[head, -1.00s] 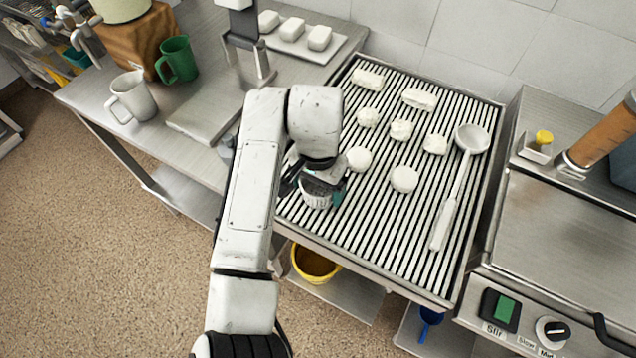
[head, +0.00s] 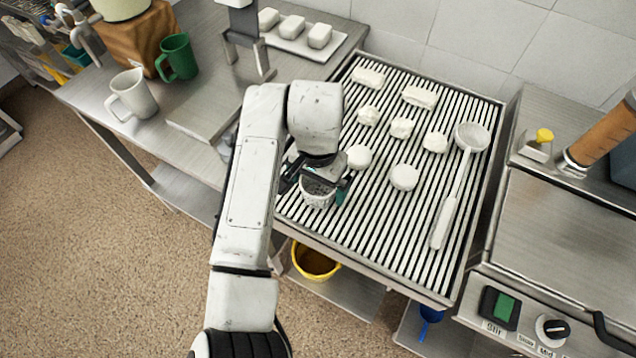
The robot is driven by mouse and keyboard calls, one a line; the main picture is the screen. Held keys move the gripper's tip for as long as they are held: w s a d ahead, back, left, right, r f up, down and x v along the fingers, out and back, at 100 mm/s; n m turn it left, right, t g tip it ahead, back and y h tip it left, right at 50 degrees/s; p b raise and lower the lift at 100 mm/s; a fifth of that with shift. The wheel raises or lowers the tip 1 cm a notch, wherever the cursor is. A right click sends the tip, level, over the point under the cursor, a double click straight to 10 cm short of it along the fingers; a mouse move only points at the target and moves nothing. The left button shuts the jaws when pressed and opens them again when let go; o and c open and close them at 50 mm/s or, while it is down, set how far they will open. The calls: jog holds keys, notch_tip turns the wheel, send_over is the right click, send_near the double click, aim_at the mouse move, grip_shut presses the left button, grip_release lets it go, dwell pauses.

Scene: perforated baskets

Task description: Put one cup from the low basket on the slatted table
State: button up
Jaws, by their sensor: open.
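A small white ribbed cup (head: 317,198) stands upright on the near left corner of the slatted table (head: 385,245). My gripper (head: 318,188) is open, with one dark finger at the left of the cup and a teal-tipped finger at its right. The cup's rim and dark inside show between the fingers; whether they touch it I cannot tell. A yellow bucket-like container (head: 316,262), perhaps the low basket, sits on the shelf below the table's front edge. I see no cup in its visible part.
Several white lumps (head: 404,178) and a long ladle (head: 446,215) lie on the slats. A white mug (head: 132,95) and a green mug (head: 177,57) stand on the left steel counter. A steel cooker (head: 570,240) adjoins at the right.

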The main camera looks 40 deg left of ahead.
notch_tip(320, 180, up, 11)
jog(key=shift+r, duration=0.15)
dwell(0.4)
